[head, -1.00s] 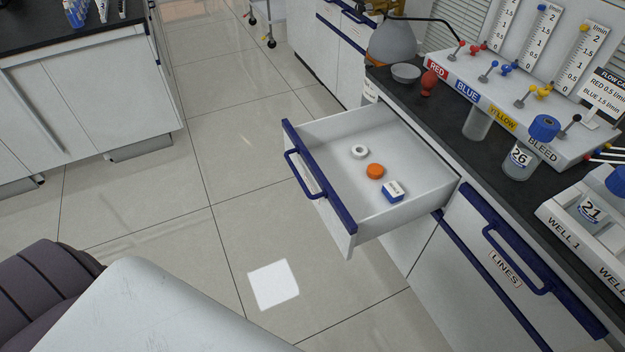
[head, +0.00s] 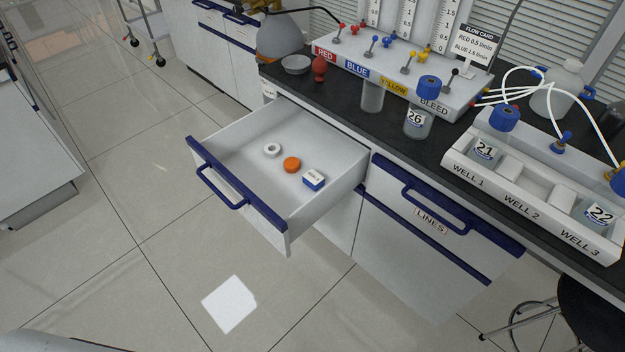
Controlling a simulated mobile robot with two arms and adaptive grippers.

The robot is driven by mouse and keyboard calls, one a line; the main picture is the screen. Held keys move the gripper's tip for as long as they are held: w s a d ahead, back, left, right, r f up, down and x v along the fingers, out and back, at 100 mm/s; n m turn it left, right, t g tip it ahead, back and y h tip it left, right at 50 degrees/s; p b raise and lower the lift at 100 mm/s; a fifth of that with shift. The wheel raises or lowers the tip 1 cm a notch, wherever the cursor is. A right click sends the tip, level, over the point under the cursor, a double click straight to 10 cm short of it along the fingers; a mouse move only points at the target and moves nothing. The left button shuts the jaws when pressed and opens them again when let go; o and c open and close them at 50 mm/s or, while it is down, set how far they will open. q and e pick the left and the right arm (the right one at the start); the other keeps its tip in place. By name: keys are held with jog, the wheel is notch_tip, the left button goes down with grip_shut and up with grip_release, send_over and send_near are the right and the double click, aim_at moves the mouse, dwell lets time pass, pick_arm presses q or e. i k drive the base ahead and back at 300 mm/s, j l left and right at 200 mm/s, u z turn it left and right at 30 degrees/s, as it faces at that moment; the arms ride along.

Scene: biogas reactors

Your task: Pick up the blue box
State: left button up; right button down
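The blue box (head: 313,181) is a small box with blue sides and a white labelled top. It lies in the open drawer (head: 240,144), towards the drawer's right side. An orange cap (head: 292,165) and a white ring (head: 272,150) lie beside it in a row. Neither of my grippers shows in the head view.
The drawer sticks out from under the dark bench (head: 330,108). A second drawer labelled LINES (head: 430,221) is closed at its right. Bottle 26 (head: 417,122) and a well rack (head: 530,190) stand on the bench. The floor left of the drawer is clear.

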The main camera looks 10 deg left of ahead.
aim_at(314, 180)
jog(key=i+j+z, duration=0.5)
jog(key=j, duration=0.25)
jog(key=i+j+z, duration=0.25)
jog(key=j, duration=0.15)
jog(key=k, duration=0.1)
